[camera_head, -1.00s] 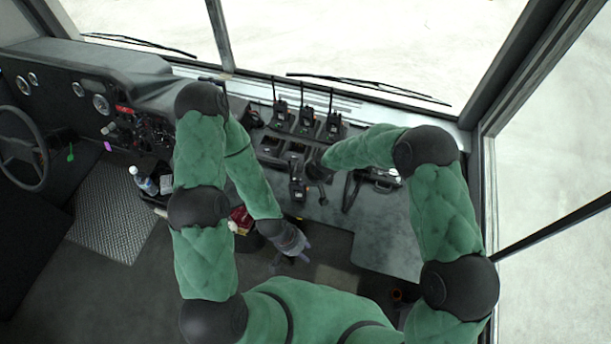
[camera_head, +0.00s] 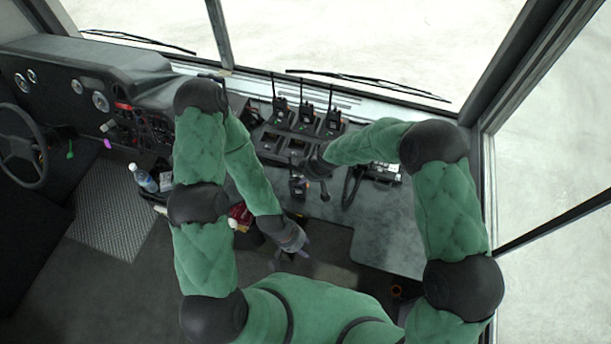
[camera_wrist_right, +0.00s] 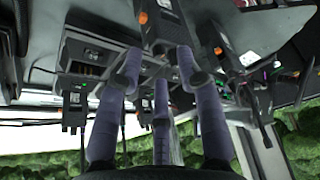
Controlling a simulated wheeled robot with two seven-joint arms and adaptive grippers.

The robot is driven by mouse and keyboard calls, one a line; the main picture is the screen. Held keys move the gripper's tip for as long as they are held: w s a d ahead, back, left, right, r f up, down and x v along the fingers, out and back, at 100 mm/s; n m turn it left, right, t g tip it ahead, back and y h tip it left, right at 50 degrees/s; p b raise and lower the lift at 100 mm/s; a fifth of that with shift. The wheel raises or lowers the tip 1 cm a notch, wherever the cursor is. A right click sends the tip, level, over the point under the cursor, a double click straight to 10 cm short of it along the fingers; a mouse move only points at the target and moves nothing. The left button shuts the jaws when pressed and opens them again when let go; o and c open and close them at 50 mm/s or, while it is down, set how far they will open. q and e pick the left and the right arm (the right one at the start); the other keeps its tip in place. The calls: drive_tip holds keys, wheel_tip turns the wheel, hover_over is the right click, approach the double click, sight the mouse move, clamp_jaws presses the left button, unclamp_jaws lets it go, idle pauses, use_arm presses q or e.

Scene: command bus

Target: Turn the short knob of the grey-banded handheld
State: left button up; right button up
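Several dark handhelds with antennas stand in a row at the back of the console, such as this handheld (camera_head: 306,114). Another handheld (camera_head: 298,188) stands nearer, just left of my right gripper (camera_head: 314,170). In the right wrist view, my right gripper (camera_wrist_right: 157,68) has its fingers spread apart, with nothing visibly clamped. Beyond its tips is a handheld with an orange knob (camera_wrist_right: 143,17); another handheld (camera_wrist_right: 228,42) with orange on it is at the right. I cannot tell which has the grey band. My left gripper (camera_head: 291,248) hangs low, apparently open and empty.
The console holds dark charger slots (camera_head: 270,143) and a corded handset (camera_head: 350,186). A bottle (camera_head: 143,178) stands at the left, and a red item (camera_head: 240,216) is by my left forearm. The grey console top (camera_head: 390,225) at the right is mostly bare.

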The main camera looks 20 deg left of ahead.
drive_tip(key=v, duration=1)
drive_tip(key=shift+r, duration=0.15)
